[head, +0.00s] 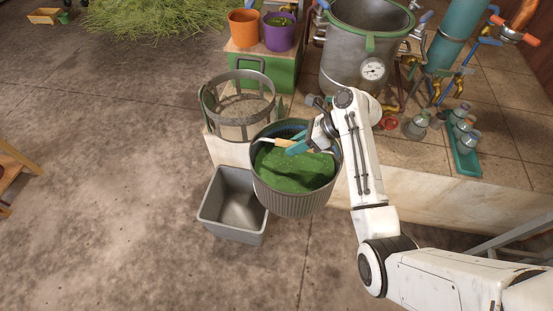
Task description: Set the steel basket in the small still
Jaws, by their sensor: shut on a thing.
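The steel basket (298,203) is a grey ribbed round vessel with green matter inside and a bail handle with a pale grip. My gripper (288,147) has teal fingers and is shut on that handle. The basket hangs upright in front of the stone ledge, partly overlapping the ledge edge in view. The small still (345,62) appears to be the open steel pot with a green rim and a round dial gauge. It stands on the ledge, behind and to the right of the basket. The still's lower right part is partly hidden by my arm and pipes.
An open steel hoop frame (209,112) stands on the ledge left of the basket. A grey bin (218,208) sits on the floor below. Orange (243,30) and purple (279,36) pots stand on a green crate. Metal jars in a teal tray (463,160) stand right.

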